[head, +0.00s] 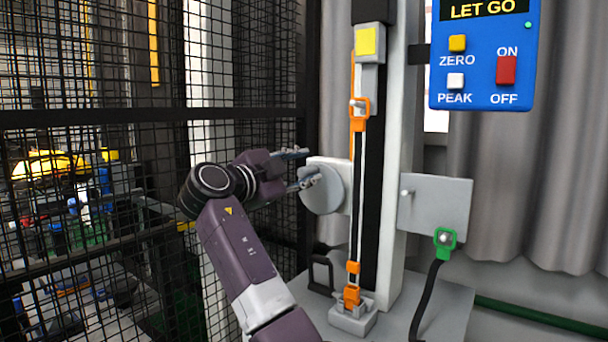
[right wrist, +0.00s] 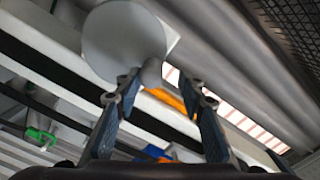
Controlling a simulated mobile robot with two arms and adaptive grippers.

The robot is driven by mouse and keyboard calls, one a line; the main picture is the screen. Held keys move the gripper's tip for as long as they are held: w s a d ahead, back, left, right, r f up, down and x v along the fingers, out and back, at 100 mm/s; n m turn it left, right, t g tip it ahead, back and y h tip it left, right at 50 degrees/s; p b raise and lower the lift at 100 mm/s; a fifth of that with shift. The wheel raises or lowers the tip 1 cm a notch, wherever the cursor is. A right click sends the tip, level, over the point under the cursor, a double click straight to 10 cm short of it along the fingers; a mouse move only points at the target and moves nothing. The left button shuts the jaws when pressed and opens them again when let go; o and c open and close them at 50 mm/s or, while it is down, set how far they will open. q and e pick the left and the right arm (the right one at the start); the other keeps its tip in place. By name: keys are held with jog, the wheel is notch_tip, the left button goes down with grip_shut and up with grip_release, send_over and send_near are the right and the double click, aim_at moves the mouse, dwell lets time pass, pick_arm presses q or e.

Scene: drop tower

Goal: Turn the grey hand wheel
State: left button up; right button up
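The grey hand wheel (head: 322,197) is a round disc on the left side of the white upright column. It also shows at the top of the right wrist view (right wrist: 122,42). A short grey handle (right wrist: 151,74) sticks out from its rim toward my gripper. My right gripper (head: 306,167) is just left of the wheel, with its fingers pointing at it. In the right wrist view its two fingers (right wrist: 163,84) are apart, one on each side of the handle's end, which seems nearer the left finger. I cannot tell whether they touch. My left gripper is not in view.
A black mesh fence (head: 150,118) stands close on the left. A blue box (head: 484,75) reads "LET GO".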

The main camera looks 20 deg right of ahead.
notch_tip(320, 180, up, 8)
jog(key=shift+s+a+f, duration=0.1)
jog(key=shift+s+f, duration=0.05)
jog(key=shift+f, duration=0.05)
jog(key=shift+r, duration=0.5)
